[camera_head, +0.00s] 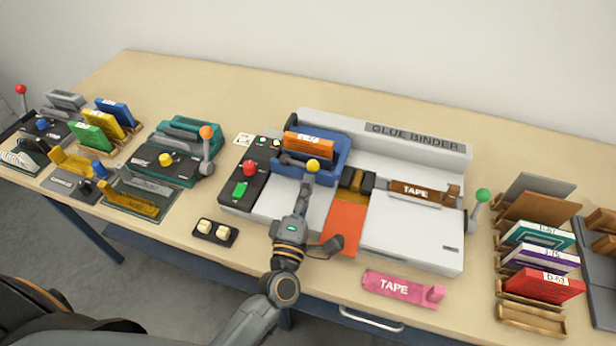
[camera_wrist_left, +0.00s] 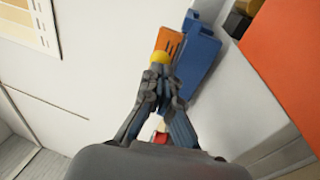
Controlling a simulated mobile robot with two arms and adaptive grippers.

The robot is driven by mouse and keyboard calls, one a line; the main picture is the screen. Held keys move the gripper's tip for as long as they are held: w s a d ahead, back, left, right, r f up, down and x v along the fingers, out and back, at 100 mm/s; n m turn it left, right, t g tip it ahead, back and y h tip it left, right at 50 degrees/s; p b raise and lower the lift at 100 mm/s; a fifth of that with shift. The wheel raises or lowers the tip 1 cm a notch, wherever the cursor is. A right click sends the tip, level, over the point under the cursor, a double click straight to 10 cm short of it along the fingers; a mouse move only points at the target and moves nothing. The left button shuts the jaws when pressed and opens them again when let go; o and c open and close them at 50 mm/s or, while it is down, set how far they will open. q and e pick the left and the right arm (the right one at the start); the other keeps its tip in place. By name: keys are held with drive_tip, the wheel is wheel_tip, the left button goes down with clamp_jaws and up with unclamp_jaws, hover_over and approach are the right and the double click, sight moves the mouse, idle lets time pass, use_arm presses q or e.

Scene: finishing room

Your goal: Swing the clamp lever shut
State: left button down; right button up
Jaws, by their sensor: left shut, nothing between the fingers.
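The glue binder (camera_head: 414,236) is a white machine in the middle of the table. Its blue clamp (camera_head: 337,158) holds an orange block (camera_head: 308,146). A clamp lever with a yellow ball knob (camera_head: 313,165) lies at the clamp's front. My left gripper (camera_head: 309,182) is shut and empty, with its tips right at the near side of the yellow knob. In the left wrist view the knob (camera_wrist_left: 160,57) sits just beyond the closed fingertips (camera_wrist_left: 163,74); I cannot tell whether they touch. The lever's arm is mostly hidden. My right gripper is out of view.
A black panel (camera_head: 236,207) with red and green buttons stands left of the clamp. An orange sheet (camera_head: 345,226) lies to its right. A green-knobbed lever (camera_head: 481,199) is at the binder's right end. A pink tape piece (camera_head: 401,289) lies in front.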

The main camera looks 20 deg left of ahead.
use_arm(q)
drive_tip(key=shift+w+r, duration=0.1)
drive_tip(key=shift+w, duration=0.5)
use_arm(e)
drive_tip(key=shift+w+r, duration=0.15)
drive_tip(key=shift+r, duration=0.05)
use_arm(q)
drive_tip(key=shift+w+d+r, duration=0.15)
drive_tip(key=shift+w, duration=0.55)
drive_tip(key=shift+s+r, duration=0.1)
drive_tip(key=shift+r, duration=0.05)
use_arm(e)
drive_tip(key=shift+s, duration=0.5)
use_arm(q)
drive_tip(key=shift+d, duration=0.1)
